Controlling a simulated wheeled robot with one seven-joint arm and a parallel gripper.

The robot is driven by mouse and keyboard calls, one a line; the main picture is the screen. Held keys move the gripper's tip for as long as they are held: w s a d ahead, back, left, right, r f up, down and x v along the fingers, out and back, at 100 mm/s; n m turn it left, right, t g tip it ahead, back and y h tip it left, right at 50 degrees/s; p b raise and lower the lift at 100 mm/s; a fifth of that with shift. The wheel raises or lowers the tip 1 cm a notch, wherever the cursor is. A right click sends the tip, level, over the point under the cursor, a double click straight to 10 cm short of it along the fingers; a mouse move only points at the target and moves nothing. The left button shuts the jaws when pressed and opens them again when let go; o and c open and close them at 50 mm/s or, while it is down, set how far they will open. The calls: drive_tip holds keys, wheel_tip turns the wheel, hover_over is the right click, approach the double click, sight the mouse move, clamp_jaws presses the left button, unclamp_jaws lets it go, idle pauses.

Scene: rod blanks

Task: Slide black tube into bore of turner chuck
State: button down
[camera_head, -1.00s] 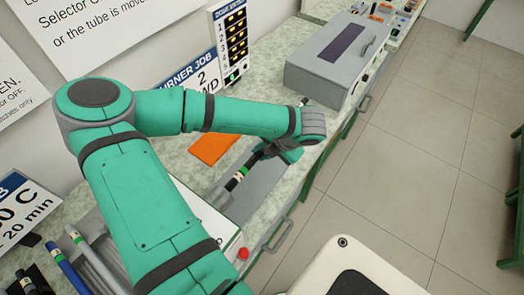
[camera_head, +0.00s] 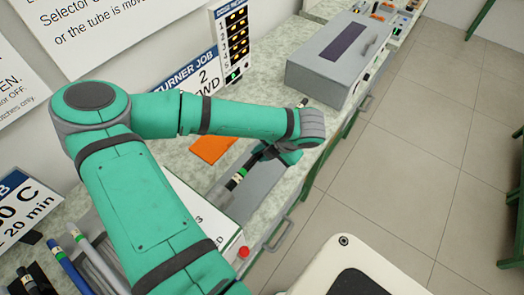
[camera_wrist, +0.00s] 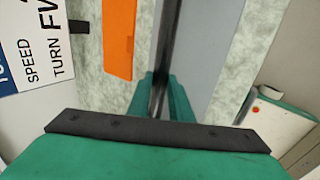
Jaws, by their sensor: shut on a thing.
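The black tube (camera_head: 239,176), with green and pale bands, slants through my gripper (camera_head: 283,153) above the bench.
A grey lidded box (camera_head: 338,60) stands at the back right. An orange pad (camera_head: 213,149) lies on the bench, beside a grey surface (camera_wrist: 202,50). The turner job sign (camera_head: 190,74) and a lamp panel (camera_head: 231,45) stand behind. Several other tubes (camera_head: 75,270) lie lower left.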

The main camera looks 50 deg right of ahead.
sight(250, 164)
drive_tip(key=shift+s+a, duration=0.2)
drive_tip(key=shift+a, duration=2)
drive_tip(key=c, duration=1.5)
unclamp_jaws()
drive_tip(key=shift+r, duration=0.1)
drive_tip(key=v, duration=1)
drive_tip(key=shift+s+r, duration=0.2)
